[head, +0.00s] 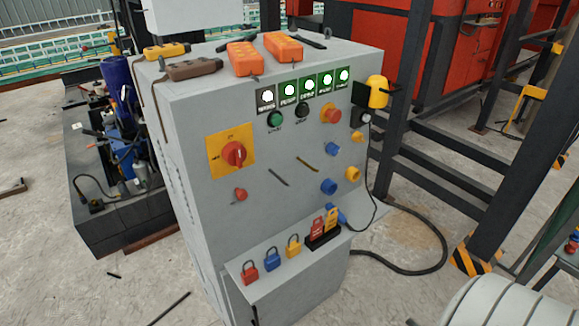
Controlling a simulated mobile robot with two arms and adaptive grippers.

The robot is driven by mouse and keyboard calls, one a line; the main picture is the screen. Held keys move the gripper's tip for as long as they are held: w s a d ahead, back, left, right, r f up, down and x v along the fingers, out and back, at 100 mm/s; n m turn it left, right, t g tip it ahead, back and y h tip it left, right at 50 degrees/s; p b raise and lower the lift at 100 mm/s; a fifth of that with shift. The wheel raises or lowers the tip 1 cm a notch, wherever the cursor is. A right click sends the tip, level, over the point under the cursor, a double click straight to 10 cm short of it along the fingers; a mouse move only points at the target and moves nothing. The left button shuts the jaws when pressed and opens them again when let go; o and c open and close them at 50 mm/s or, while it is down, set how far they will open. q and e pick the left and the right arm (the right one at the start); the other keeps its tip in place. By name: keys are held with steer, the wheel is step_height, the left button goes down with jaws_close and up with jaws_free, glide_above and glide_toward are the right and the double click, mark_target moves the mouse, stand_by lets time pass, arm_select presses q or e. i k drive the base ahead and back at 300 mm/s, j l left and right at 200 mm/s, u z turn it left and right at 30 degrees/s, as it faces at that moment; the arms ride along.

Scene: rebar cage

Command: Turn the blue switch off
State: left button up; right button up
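A grey control cabinet (190,130) stands in the middle of the head view, its sloped front panel facing me. Two blue round parts are on the right side of this panel: an upper blue one (332,149) and a lower blue one (328,187). I cannot tell which is the blue switch, nor read either one's on or off position. Yellow round parts sit beside them, the upper yellow one (357,138) and the lower yellow one (352,174). A red rotary switch (234,154) on a yellow plate is at the panel's left. Neither gripper is in view.
Red, blue and yellow padlocks (271,258) stand on the cabinet's lower ledge beside a black holder with tags. Orange pendants (245,58) lie on top. A black cable (440,245) loops on the floor at right. Dark steel posts (405,80) stand behind.

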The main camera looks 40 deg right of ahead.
mark_target(333, 150)
steer(key=z, duration=1.5)
